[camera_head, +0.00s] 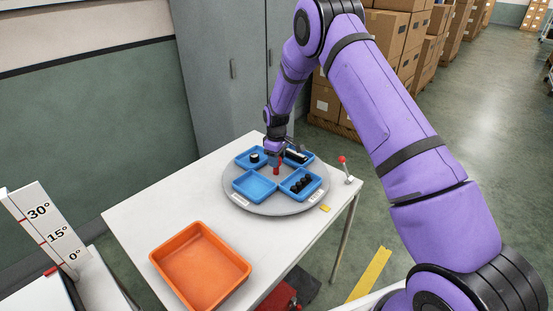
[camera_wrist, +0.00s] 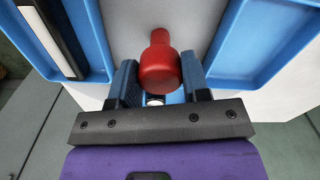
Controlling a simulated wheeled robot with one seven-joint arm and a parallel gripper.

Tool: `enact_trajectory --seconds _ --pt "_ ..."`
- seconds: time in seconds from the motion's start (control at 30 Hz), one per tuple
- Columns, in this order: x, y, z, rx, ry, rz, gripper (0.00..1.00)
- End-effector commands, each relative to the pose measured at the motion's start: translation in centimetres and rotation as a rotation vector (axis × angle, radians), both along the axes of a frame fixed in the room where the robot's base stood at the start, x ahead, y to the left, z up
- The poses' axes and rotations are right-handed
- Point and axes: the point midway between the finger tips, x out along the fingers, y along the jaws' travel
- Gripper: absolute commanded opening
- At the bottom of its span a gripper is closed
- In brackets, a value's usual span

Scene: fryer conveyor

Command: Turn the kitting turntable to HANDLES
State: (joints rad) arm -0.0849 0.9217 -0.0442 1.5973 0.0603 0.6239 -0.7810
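The kitting turntable (camera_head: 262,208) is a grey disc on the white table, carrying blue trays. The front-left tray (camera_head: 255,185) is empty. The front-right tray holds several black parts (camera_head: 301,185). White labels (camera_head: 240,200) on the rim are too small to read. A red knob (camera_head: 277,171) stands at the middle. My gripper (camera_head: 274,160) points down at it. In the wrist view the knob (camera_wrist: 160,66) appears between the blue fingers (camera_wrist: 158,75); contact is unclear.
A yellow marker (camera_head: 325,208) lies by the disc's front-right edge. A red-balled lever (camera_head: 342,160) stands at the table's right edge. An orange bin (camera_head: 200,264) sits at the table's front left. Grey cabinets (camera_head: 220,80) stand behind the table.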

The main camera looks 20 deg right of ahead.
Motion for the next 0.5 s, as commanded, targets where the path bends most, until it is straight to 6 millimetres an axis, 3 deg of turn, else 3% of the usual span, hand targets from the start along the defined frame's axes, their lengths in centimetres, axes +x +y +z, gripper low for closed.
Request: enact_trajectory --seconds 0.03,0.1,0.5 --pt "0.01 -0.01 0.02 0.0 0.0 0.0 0.16" --pt "0.01 -0.01 0.02 0.0 0.0 0.0 0.01" --pt "0.01 -0.01 0.04 -0.001 -0.001 -0.044 0.01"
